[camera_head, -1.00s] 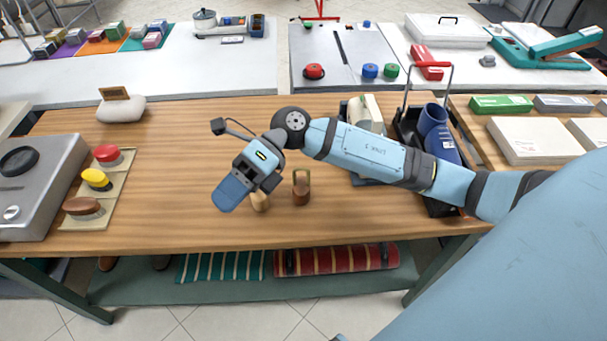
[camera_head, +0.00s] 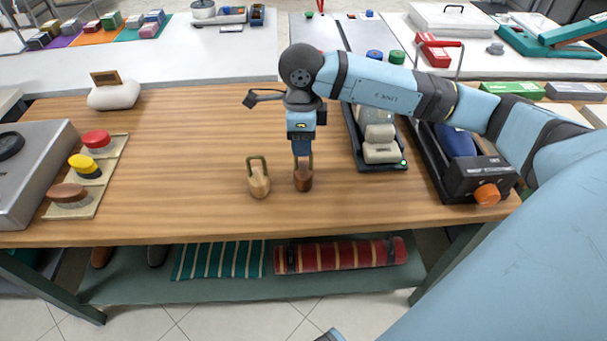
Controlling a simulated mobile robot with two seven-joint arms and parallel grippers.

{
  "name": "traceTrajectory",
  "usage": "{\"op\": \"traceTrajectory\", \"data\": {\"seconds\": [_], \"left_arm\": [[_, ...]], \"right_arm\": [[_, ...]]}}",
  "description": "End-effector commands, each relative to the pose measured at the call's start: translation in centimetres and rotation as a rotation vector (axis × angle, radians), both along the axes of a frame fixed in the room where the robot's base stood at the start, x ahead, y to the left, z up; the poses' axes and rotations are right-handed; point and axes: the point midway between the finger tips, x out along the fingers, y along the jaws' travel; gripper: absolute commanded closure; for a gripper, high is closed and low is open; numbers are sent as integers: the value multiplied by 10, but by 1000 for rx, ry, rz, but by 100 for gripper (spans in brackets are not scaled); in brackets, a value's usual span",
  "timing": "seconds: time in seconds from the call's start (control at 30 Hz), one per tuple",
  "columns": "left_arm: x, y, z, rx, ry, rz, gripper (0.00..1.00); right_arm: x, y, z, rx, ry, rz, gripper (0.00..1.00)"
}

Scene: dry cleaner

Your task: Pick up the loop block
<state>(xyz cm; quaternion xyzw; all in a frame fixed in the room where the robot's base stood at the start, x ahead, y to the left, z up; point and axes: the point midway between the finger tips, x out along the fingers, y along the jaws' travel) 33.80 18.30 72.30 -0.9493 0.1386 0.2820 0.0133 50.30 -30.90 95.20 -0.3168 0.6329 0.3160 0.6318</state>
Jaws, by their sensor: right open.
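Two small wooden blocks stand upright side by side near the middle of the wooden table (camera_head: 180,205). My right gripper (camera_head: 302,158) is open and points down at the top of the dark brown block. I cannot tell whether it touches it. My left gripper is not in view.
A panel with red, yellow and brown knobs (camera_head: 87,172) lies at the left beside a grey machine (camera_head: 30,175). A white holder (camera_head: 113,95) stands behind. A dark tray with cream pieces (camera_head: 381,140) and a black device with an orange knob (camera_head: 478,181) stand right. The front middle is clear.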

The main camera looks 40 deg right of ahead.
Motion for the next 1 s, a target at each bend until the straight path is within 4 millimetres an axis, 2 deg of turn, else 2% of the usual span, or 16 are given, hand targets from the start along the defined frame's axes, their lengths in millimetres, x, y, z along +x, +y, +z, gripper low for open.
{"op": "traceTrajectory", "data": {"seconds": [0.27,0.53,0.77,0.8,0.97,1.0], "left_arm": [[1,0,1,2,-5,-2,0],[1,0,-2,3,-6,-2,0],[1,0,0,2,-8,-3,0],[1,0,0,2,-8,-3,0],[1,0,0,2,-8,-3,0],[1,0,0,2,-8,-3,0]], "right_arm": [[1,-2,-18,1,2,-1,60],[3,-7,-57,2,1,-1,60],[3,-7,-60,2,-1,0,60],[3,-7,-60,2,-1,0,62],[3,-7,-60,2,-1,0,99],[3,-7,-60,2,-1,0,100]]}}
